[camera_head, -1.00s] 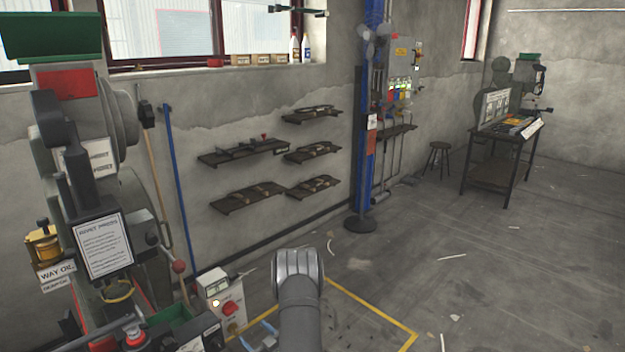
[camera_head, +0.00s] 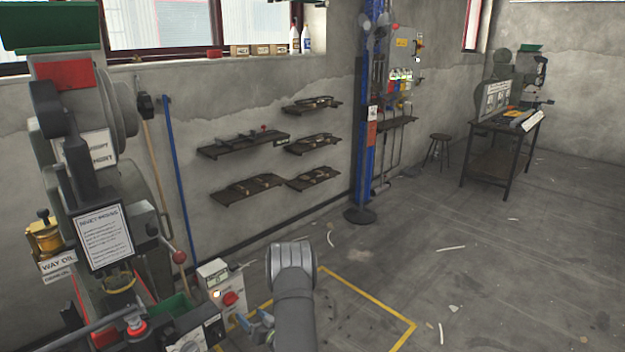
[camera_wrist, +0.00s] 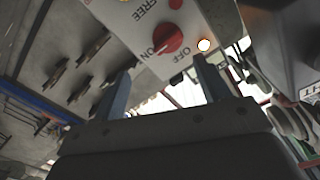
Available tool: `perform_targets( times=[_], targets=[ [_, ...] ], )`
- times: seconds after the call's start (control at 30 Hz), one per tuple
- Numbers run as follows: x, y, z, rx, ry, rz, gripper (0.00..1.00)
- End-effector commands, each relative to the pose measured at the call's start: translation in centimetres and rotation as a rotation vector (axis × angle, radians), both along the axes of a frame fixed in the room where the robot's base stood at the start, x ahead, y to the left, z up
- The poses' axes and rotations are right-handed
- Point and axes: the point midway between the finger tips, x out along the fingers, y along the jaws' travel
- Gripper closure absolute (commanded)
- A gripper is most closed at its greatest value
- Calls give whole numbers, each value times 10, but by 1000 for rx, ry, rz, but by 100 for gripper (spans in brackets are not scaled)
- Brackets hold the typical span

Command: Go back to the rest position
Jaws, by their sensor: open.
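My gripper shows in the wrist view (camera_wrist: 160,85) with its two fingers apart and nothing between them. In the head view, part of my gripper (camera_head: 258,325) shows as bluish fingers at the bottom, beside the control box, partly hidden by my grey arm. The control box (camera_head: 215,275) is pale with a red knob and a lit lamp. In the wrist view, the box's red knob (camera_wrist: 168,39) and FREE, ON and OFF lettering lie just beyond the fingertips. I cannot tell whether a finger touches the box.
A rivet press (camera_head: 85,185) stands close on the left, with a green bin (camera_head: 178,303) at its base. Wall shelves (camera_head: 245,143) and a blue post (camera_head: 365,120) are behind. Yellow floor lines (camera_head: 370,303) mark an area.

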Motion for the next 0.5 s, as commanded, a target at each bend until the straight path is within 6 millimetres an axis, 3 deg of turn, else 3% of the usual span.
perform_targets(
  times=[0.5],
  targets=[
    [43,44,7,253,245,-5,31]
  ],
)
